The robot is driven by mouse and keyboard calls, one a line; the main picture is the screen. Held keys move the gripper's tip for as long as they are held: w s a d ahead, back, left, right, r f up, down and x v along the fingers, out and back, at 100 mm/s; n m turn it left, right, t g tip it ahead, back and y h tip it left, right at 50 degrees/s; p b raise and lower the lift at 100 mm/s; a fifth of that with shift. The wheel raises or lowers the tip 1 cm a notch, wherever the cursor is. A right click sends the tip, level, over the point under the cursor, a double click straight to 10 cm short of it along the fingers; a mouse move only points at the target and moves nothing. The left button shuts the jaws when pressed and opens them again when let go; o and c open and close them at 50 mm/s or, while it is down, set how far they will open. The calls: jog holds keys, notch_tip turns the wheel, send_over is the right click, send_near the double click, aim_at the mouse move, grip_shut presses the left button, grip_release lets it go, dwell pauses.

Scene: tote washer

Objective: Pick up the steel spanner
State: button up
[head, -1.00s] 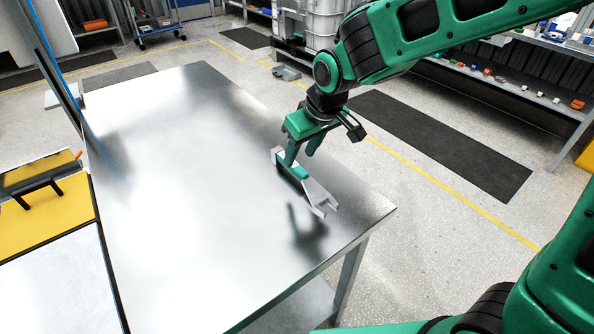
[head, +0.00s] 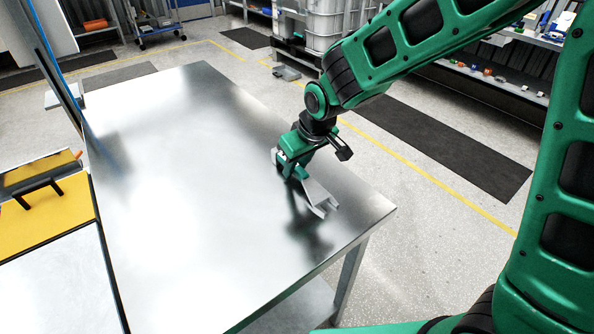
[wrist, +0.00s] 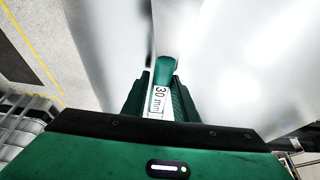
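The steel spanner (head: 319,198) lies near the right edge of the steel table (head: 190,190), its open jaw pointing toward the table's near right corner. In the wrist view its green grip (wrist: 164,70) and a "30 mm" label (wrist: 158,99) show between my fingers. My gripper (head: 291,171) is low over the spanner's handle, with one finger on each side of it. The fingers (wrist: 161,92) stand apart with the handle between them. I cannot tell whether they press on it. The gripper hides part of the handle in the head view.
The tabletop is otherwise bare. A yellow-topped unit with a black handle (head: 45,215) stands at the left. Shelving with small parts (head: 490,75) is at the back right. Dark mats (head: 445,145) and yellow lines mark the floor.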

grip_shut()
jog(key=shift+r, duration=0.5)
jog(key=r, duration=0.2)
jog(key=a+r, duration=0.1)
jog(key=shift+r, duration=0.4)
jog(key=s+a+r, duration=0.2)
jog(key=a+r, duration=0.4)
jog(key=a, duration=0.4)
jog(key=shift+a+r, duration=0.15)
jog(key=shift+a, duration=0.15)
jog(key=shift+c, duration=2.3)
grip_release()
grip_shut()
